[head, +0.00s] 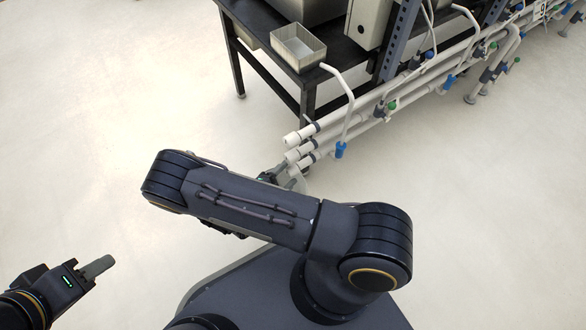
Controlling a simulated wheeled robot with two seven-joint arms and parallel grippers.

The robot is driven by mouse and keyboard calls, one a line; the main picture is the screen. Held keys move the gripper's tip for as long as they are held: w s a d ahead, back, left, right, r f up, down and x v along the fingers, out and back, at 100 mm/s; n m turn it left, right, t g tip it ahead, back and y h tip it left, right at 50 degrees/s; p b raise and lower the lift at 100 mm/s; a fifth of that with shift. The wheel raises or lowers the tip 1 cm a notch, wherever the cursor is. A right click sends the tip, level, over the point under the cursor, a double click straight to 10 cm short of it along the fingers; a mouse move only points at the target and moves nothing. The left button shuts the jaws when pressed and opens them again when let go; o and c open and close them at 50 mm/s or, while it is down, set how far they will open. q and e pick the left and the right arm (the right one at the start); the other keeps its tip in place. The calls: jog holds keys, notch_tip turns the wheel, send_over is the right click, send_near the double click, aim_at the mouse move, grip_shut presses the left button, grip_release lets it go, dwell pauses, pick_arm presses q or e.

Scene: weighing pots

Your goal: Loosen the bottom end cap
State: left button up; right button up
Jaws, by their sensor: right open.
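Several white pipes end in a stack at the left end of the pipe run. The top end cap (292,138) and the middle end cap (292,156) are in plain view. The bottom end cap (295,170) is partly hidden by my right gripper. My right gripper (289,179) is open at the bottom cap; I cannot tell whether its fingers touch the cap. My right arm's forearm hides most of that wrist. My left gripper (98,267) is at the lower left, far from the pipes, with only one finger clear, so its opening does not show.
A black table (262,62) stands behind the pipes with a metal tray (298,58) at its corner. A thin branch pipe with a blue valve (340,150) hangs just right of the caps. More valves run to the upper right. The floor on the left is clear.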

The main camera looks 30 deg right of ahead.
aim_at(294, 168)
jog(key=b+x, duration=0.1)
jog(key=x, duration=0.3)
jog(key=c, duration=1)
jog(key=shift+o, duration=0.2)
